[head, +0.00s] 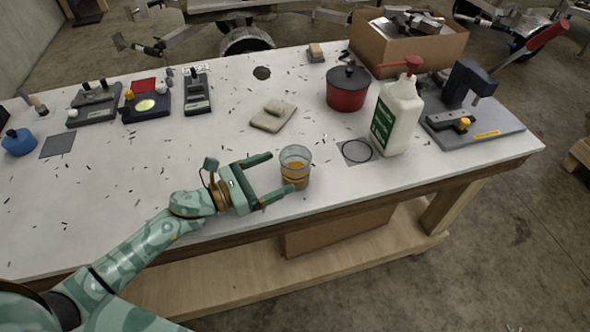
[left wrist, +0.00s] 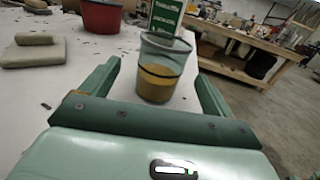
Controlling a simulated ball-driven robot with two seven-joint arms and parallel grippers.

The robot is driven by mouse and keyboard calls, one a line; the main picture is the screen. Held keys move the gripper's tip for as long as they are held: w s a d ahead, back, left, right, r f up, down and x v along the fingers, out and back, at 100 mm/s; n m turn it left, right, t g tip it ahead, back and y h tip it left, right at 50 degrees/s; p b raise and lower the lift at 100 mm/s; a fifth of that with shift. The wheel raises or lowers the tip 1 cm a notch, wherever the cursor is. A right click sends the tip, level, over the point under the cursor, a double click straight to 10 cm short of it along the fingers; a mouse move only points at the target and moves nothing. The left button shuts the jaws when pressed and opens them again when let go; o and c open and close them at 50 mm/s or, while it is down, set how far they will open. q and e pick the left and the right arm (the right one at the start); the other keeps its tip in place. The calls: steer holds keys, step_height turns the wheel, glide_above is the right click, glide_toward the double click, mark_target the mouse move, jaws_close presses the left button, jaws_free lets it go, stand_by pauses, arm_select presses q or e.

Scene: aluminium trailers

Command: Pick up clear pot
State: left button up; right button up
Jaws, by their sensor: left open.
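The clear pot (head: 295,167) is a see-through cup with amber contents and a dark band, standing upright on the white table near its front edge. My left gripper (head: 282,174) is open, its two green fingers pointing right towards the pot. In the left wrist view the clear pot (left wrist: 160,68) stands ahead, between the lines of the two fingers. The fingers are not closed on it, and I cannot tell whether they touch it. My right gripper is not in view.
Behind the pot lies a beige block on a pad (head: 273,115). A red lidded pot (head: 347,89), a white jug with a red pump (head: 397,115) and a grey press (head: 470,110) stand to the right. Small dark scraps litter the white table (head: 130,190). The table's front edge is close.

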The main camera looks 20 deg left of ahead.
mark_target(302, 161)
arm_select(q)
steer(key=x, duration=0.8)
steer(key=shift+s+d+r, duration=0.1)
steer(key=shift+d+r, duration=0.05)
steer(key=shift+r, duration=0.05)
steer(key=c, duration=1.2)
